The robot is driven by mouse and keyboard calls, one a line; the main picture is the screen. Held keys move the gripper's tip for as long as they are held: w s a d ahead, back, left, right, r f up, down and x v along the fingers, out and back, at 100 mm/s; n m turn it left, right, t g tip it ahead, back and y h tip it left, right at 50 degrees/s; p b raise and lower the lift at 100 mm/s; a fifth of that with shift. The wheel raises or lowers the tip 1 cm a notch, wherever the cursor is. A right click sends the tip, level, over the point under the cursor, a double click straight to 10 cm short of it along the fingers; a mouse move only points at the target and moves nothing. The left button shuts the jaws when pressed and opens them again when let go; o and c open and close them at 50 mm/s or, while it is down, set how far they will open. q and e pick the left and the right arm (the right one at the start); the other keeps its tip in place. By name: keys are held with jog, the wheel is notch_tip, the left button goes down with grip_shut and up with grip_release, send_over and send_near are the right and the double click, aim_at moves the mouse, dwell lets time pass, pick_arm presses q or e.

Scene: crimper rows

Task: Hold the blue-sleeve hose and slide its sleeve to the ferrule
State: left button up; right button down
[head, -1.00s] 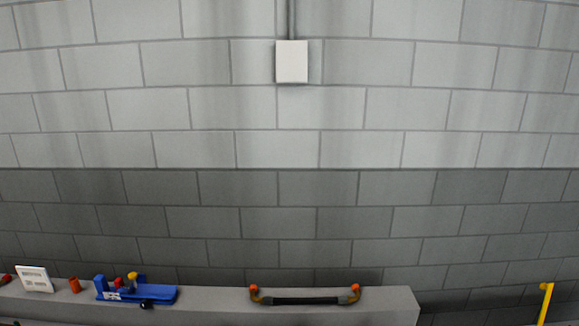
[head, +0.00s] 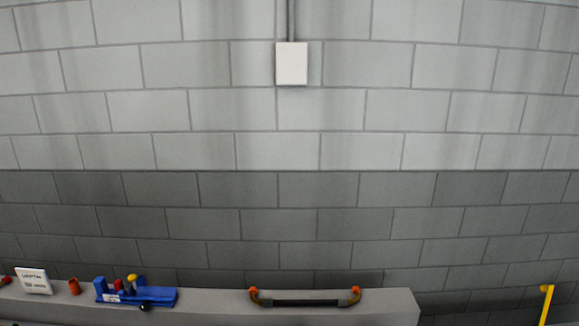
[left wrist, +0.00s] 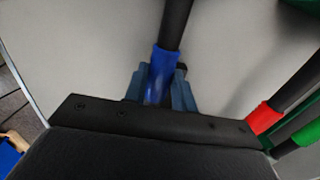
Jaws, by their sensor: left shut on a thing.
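In the left wrist view, a black hose (left wrist: 176,22) comes down from the top edge and carries a blue sleeve (left wrist: 162,72). My left gripper (left wrist: 161,88) is shut on the blue-sleeve hose, with its blue-grey fingers on both sides of the blue sleeve. The lower end of the sleeve is hidden by the gripper body. I cannot make out a ferrule. Neither gripper shows in the head view.
A red-sleeve hose (left wrist: 264,118) and a green-sleeve hose (left wrist: 304,135) lie close on the right. In the head view, a grey ledge (head: 215,305) bears a blue tool (head: 135,296), a sign (head: 33,281) and a black handle-like bar (head: 305,302).

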pick_arm(q)
jog(key=shift+a, duration=2.25)
jog(key=o, duration=1)
notch_tip(320, 180, up, 12)
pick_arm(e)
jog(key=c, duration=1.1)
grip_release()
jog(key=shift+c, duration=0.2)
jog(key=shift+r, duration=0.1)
